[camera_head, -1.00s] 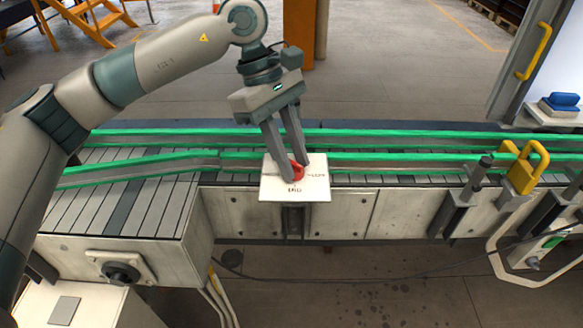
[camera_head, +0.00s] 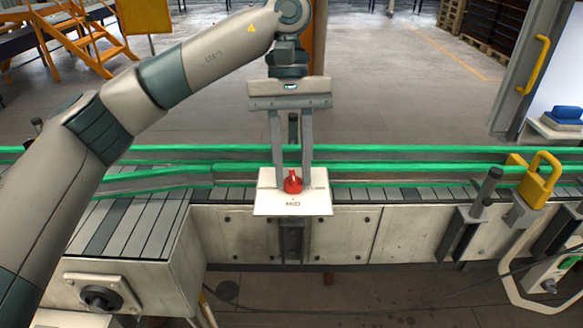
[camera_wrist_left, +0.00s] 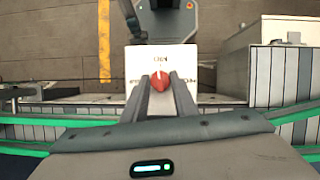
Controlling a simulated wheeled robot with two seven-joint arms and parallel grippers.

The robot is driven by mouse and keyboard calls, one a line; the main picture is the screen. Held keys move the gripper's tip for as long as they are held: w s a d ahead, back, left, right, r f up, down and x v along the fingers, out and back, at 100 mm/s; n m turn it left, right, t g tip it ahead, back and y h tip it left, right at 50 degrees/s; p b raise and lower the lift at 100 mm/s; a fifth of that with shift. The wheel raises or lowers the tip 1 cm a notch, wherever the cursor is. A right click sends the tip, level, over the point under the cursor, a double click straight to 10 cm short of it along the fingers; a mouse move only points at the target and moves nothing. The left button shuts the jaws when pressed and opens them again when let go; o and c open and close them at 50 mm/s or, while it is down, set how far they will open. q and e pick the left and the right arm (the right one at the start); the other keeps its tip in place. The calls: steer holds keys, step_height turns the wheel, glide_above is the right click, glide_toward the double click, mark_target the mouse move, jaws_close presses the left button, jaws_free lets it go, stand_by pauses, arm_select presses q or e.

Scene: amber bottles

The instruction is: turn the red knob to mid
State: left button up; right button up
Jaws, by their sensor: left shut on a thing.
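The red knob (camera_head: 292,182) stands on a pale square plate (camera_head: 265,206) on the near side of the conveyor. The word MID is on the plate in front of the knob. My left gripper (camera_head: 293,184) comes down from above, shut on the knob with one finger on each side. In the left wrist view, the knob (camera_wrist_left: 160,81) sits between the fingertips of my left gripper (camera_wrist_left: 160,80). Its ridge appears lined up with the plate's printed word. The fingers hide part of the plate and its side markings. My right gripper is not in view.
Green conveyor rails (camera_head: 420,172) run behind the plate. A yellow padlock-shaped piece (camera_head: 538,180) and a dark post (camera_head: 487,188) stand to the right. A black rotary switch (camera_head: 101,298) is at the lower left. The floor behind the conveyor is open.

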arm_select(q)
steer(key=shift+m+y, duration=0.3)
steer(key=shift+m, duration=0.3)
steer(key=o, duration=1)
